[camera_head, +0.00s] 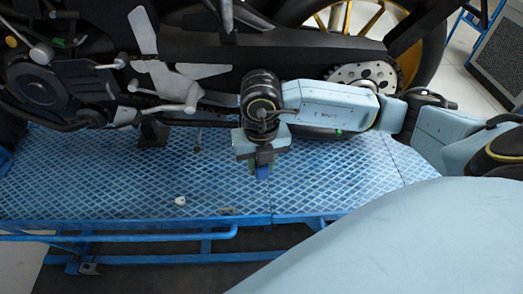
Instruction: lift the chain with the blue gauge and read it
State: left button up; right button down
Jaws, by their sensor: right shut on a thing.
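My right gripper (262,163) hangs pointing down over the blue platform, below the motorcycle's swingarm. It is shut on the blue gauge (262,173), a small blue piece showing between and below its fingertips. Most of the gauge is hidden by the fingers, and no reading on it can be made out. The rear sprocket (366,74) shows to the right, behind my right arm. The chain cannot be made out clearly; my right arm covers much of the area where its lower run would be. My left gripper is not in view.
The motorcycle's black swingarm (280,52) and gold-rimmed rear wheel (425,50) fill the back. The blue patterned lift platform (110,185) is mostly clear, with a small white object (180,201) near its front edge. A grey cabinet (500,60) stands far right.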

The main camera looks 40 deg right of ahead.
jog(key=shift+r+m, duration=0.1)
jog(key=shift+m, duration=0.2)
jog(key=shift+w+d, duration=0.15)
jog(key=shift+w+d+b, duration=0.25)
jog(key=shift+w+d, duration=0.2)
jog(key=shift+w, duration=0.3)
jog(key=shift+w+d+b, duration=0.2)
jog(key=shift+w+d, duration=0.25)
jog(key=shift+w, duration=0.3)
jog(key=shift+w+d+b, duration=0.25)
jog(key=shift+w+d, duration=0.2)
jog(key=shift+w, duration=0.3)
jog(key=shift+w+d+b, duration=0.4)
jog(key=shift+w+d, duration=0.15)
jog(key=shift+w, duration=0.35)
jog(key=shift+w+d+b, duration=0.4)
jog(key=shift+w+d, duration=0.15)
jog(key=shift+w, duration=0.35)
jog(key=shift+w+r+p, duration=0.1)
jog(key=shift+r+p, duration=1.65)
jog(key=shift+r, duration=0.75)
jog(key=shift+f, duration=0.15)
notch_tip(320, 180, down, 5)
jog(key=b, duration=0.3)
jog(key=shift+r, duration=0.2)
